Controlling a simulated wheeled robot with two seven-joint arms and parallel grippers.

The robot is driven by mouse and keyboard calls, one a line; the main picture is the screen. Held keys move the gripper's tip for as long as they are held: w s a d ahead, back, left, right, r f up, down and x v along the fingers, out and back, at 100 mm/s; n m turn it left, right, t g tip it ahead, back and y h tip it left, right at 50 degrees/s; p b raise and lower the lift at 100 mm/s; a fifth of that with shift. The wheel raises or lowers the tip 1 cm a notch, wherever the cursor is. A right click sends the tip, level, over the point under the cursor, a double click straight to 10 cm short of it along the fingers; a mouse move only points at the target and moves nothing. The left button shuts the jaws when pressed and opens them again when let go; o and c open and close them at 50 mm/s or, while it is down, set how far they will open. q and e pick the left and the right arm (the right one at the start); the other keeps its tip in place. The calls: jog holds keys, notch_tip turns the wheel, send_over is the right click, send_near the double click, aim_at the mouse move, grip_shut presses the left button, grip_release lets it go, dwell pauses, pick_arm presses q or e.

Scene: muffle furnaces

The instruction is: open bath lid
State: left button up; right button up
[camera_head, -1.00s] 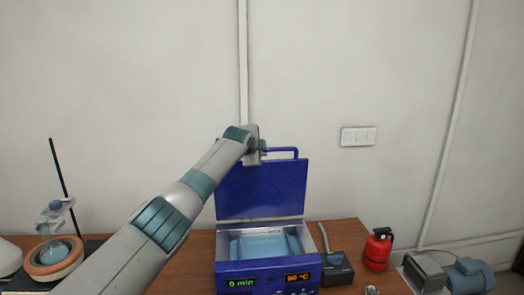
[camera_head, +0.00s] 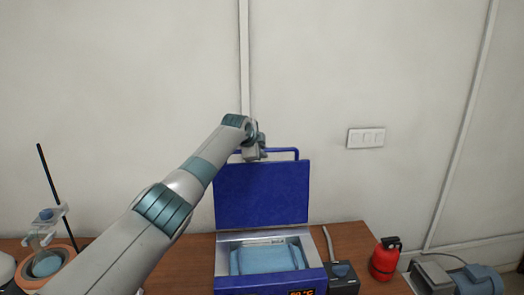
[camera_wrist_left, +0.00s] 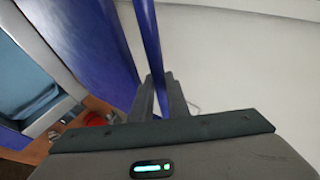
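The water bath (camera_head: 222,265) stands on the table with its blue lid (camera_head: 262,195) raised to nearly upright behind the open basin. Light blue water (camera_head: 265,259) shows in the basin. A blue bar handle (camera_head: 285,151) runs along the lid's top edge. My left gripper (camera_head: 255,153) is at the left part of this handle. In the left wrist view the handle (camera_wrist_left: 147,35) runs down between the gripper's two fingers (camera_wrist_left: 159,98), which look closed around it. The lid (camera_wrist_left: 85,45) shows beside it. My right gripper is in neither view.
A grey box-shaped device (camera_head: 342,273) stands right of the bath, and a red extinguisher (camera_head: 385,260) stands farther right. A stand with glassware (camera_head: 44,225) is at the far left. The wall with a switch panel (camera_head: 366,138) is behind the lid.

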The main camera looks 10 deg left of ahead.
pick_arm(q)
jog(key=o, duration=0.3)
jog(key=shift+f, duration=0.25)
jog(key=shift+o, duration=0.2)
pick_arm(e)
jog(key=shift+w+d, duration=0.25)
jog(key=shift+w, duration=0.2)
pick_arm(q)
jog(key=shift+s+r, duration=0.1)
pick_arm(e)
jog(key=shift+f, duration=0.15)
pick_arm(q)
jog(key=shift+s+a+r+b, duration=0.15)
jog(key=shift+s+r+b, duration=0.35)
jog(key=shift+b, duration=0.1)
jog(key=b+v, duration=0.7)
jog(key=v, duration=0.8)
jog(key=shift+s+r, duration=0.2)
jog(key=shift+r, duration=0.15)
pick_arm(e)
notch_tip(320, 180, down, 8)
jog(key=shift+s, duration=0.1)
